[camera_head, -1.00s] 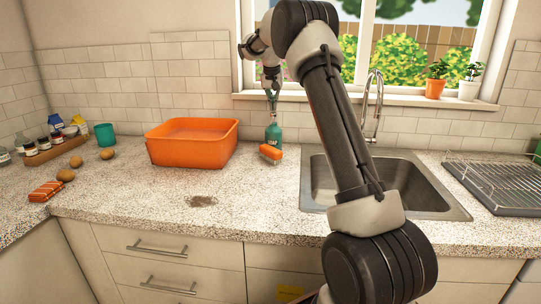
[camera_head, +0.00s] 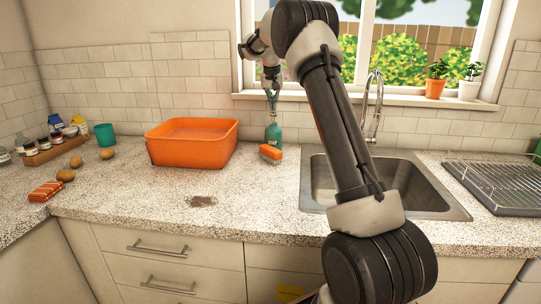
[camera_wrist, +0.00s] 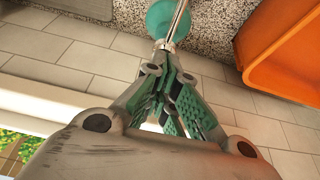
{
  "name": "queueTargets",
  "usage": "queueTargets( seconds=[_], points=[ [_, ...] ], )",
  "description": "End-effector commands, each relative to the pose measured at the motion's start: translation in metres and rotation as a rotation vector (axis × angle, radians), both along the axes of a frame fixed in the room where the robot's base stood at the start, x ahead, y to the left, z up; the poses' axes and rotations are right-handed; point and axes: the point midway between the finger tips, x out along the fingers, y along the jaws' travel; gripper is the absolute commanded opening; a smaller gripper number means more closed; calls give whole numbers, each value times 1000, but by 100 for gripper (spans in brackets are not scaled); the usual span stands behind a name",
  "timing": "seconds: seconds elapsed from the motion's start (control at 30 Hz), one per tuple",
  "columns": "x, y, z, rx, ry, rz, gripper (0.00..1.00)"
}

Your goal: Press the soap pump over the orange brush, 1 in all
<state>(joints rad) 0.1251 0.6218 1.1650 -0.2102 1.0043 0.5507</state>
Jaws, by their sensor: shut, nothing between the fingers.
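A teal soap bottle (camera_head: 273,134) stands on the counter near the back wall, left of the sink. Its teal body also shows at the top of the wrist view (camera_wrist: 160,20), with a shiny metal pump stem (camera_wrist: 178,25). The orange brush (camera_head: 270,152) lies just in front of the bottle's base; it is not in the wrist view. My gripper (camera_head: 272,98) points down directly above the bottle, its fingers shut and empty. In the wrist view the shut fingertips (camera_wrist: 166,48) meet or overlap the pump's top; I cannot tell whether they touch.
An orange tub (camera_head: 190,145) stands left of the bottle, close to it. The sink (camera_head: 320,180) with its tall faucet (camera_head: 373,105) is on the right. A window sill (camera_head: 300,97) lies behind my gripper. The front counter is mostly clear, with a brown stain (camera_head: 201,201).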

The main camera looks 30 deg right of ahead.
Motion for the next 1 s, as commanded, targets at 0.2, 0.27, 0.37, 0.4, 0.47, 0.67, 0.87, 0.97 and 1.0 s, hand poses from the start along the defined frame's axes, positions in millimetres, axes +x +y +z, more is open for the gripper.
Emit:
queueTargets(
  seconds=[0.2,0.27,0.37,0.4,0.47,0.67,0.87,0.97,1.0],
  points=[
    [0,0,0,0,0,0,0],
    [0,0,-1,0,0,0,0],
    [0,0,-4,0,1,0,0],
    [0,0,-6,0,1,0,0],
    [0,0,-8,0,2,1,0],
    [0,0,-15,0,0,0,0],
    [0,0,-22,0,2,0,0],
    [0,0,-26,0,2,0,0],
    [0,0,-28,0,2,0,0]
  ],
)
